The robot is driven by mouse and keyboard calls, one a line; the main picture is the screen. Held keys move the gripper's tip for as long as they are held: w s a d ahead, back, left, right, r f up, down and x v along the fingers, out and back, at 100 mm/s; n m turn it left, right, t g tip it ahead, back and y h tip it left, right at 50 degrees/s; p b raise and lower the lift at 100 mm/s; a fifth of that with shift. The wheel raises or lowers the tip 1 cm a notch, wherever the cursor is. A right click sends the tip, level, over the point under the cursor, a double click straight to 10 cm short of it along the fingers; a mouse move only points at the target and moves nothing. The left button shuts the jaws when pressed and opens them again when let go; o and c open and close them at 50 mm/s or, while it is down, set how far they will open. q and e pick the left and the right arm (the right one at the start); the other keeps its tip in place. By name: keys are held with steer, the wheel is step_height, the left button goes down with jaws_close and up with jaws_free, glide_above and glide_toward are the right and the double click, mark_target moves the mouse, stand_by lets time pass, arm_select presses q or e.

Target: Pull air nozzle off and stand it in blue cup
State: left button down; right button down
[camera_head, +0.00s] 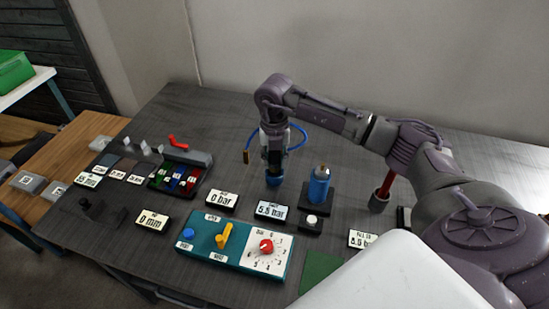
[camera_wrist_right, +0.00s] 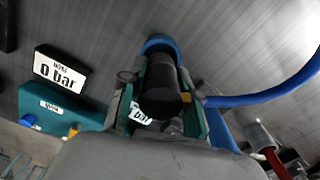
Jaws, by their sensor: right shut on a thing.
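My right gripper (camera_head: 273,152) points down over the blue cup (camera_head: 274,181). It is shut on a black cylindrical piece, which I take to be the air nozzle (camera_wrist_right: 161,85). The nozzle is upright in the head view, largely hidden by the fingers. In the right wrist view its far end reaches the blue cup (camera_wrist_right: 160,42); I cannot tell if it rests inside or is just above. A blue hose (camera_head: 299,140) loops behind the gripper, with a brass-coloured end (camera_head: 246,157) at its left. My left gripper is not in view.
A blue bottle (camera_head: 319,187) on a black stand is right of the cup. In front are a 0 bar sign (camera_head: 222,201), a 5.5 bar sign (camera_head: 272,210) and a teal panel (camera_head: 210,240) with a yellow lever. A grey holder with a red rod (camera_head: 385,187) stands right.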

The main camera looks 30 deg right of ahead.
steer(key=shift+f+b, duration=0.85)
steer(key=shift+f, duration=0.5)
steer(key=c, duration=0.7)
jaws_free()
steer(key=shift+c, duration=0.2)
step_height(320, 180, up, 12)
steer(key=shift+r, duration=0.1)
